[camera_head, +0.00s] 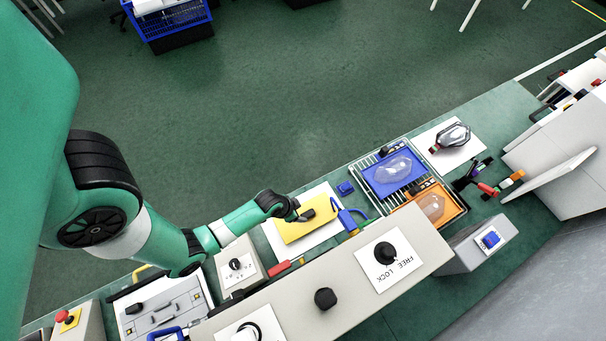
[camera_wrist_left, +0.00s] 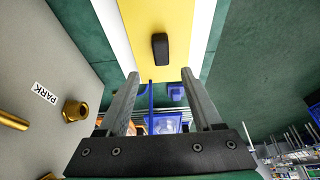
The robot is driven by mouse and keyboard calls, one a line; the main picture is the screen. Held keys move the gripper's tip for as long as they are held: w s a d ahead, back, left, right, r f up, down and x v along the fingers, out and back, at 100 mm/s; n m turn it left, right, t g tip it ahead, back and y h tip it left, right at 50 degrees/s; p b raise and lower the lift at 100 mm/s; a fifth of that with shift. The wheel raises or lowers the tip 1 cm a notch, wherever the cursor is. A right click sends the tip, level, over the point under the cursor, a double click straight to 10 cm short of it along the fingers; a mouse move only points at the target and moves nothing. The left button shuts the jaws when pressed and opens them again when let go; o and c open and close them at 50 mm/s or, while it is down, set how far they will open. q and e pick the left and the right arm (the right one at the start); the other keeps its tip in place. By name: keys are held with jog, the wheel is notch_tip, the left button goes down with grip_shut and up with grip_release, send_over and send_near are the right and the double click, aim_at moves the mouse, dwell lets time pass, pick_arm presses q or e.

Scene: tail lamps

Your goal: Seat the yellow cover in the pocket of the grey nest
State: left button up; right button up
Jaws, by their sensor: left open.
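The yellow cover (camera_head: 291,232), a flat plate with a black grip block (camera_head: 307,215), lies on a white sheet (camera_head: 271,238) on the green bench. In the left wrist view the cover (camera_wrist_left: 178,22) and its black block (camera_wrist_left: 160,48) are straight ahead of the fingers. My left gripper (camera_head: 299,213) is at the cover, beside the block. Its fingers (camera_wrist_left: 160,76) are spread and empty, with the block ahead of and between the tips. A grey slotted fixture (camera_head: 184,305) at the lower left may be the grey nest; I cannot make out its pocket clearly. My right gripper does not show.
A blue tray (camera_head: 376,186) and an orange tray (camera_head: 453,212) sit right of the cover. A blue-handled tool (camera_head: 347,219) lies close to it. A long panel with knobs (camera_head: 345,288) stands in front, and a small knob box (camera_head: 238,265) stands left.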

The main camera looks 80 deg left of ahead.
pick_arm(q)
jog(key=shift+p+v, duration=0.5)
jog(key=shift+v, duration=0.75)
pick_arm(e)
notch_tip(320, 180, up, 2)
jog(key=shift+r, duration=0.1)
